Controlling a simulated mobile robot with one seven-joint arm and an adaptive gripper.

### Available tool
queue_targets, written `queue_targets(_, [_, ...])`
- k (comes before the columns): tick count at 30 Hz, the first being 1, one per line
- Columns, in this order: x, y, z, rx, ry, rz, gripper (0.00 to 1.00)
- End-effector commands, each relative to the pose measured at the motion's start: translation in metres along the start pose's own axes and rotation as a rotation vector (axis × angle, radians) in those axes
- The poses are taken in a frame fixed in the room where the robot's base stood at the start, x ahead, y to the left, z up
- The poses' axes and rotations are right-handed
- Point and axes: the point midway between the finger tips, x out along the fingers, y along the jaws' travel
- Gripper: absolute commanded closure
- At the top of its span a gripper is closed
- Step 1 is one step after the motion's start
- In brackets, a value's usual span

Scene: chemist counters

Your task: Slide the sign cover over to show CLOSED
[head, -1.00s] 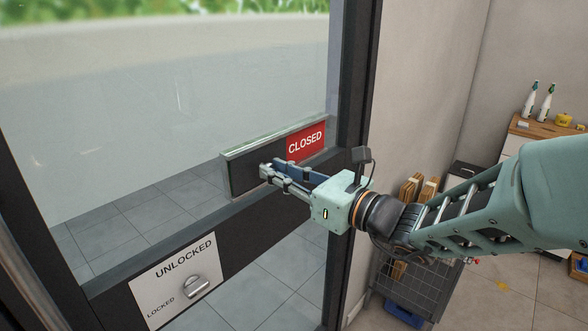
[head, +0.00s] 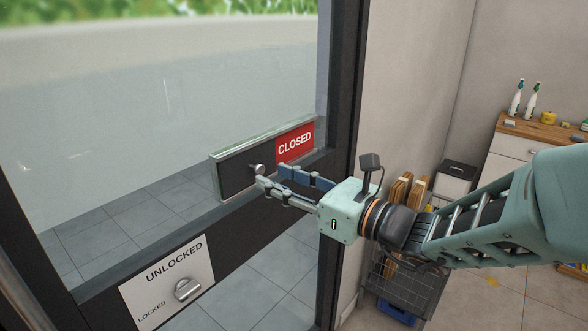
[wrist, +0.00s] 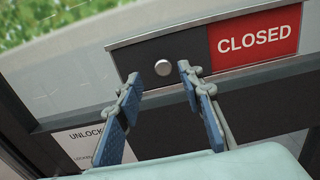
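The sign (head: 295,142) on the glass door shows a red panel with CLOSED in white at its right end. The dark sliding cover (head: 236,176) lies over the left part of the sign, with a round metal knob (head: 257,169) on it. The wrist view also shows the cover (wrist: 190,50), the knob (wrist: 163,68) and the red CLOSED panel (wrist: 254,41). My gripper (head: 294,181) is open and empty, its blue-padded fingers pointing at the sign. In the wrist view the knob lies beyond the fingertips (wrist: 158,73), clear of both fingers.
Below the sign is a door lock plate (head: 172,279) marked UNLOCKED and LOCKED, with a turn knob. To the right, a wire basket (head: 408,280) stands by the wall, and a wooden-topped cabinet (head: 530,132) holds bottles.

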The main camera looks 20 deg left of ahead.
Motion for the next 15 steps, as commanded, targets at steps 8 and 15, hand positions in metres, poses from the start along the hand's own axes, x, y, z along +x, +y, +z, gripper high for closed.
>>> queue_targets(8, [-0.059, 0.000, 0.001, -0.001, -0.001, -0.004, 0.65])
queue_targets(15, [-0.083, 0.001, 0.001, -0.001, -0.001, 0.001, 0.65])
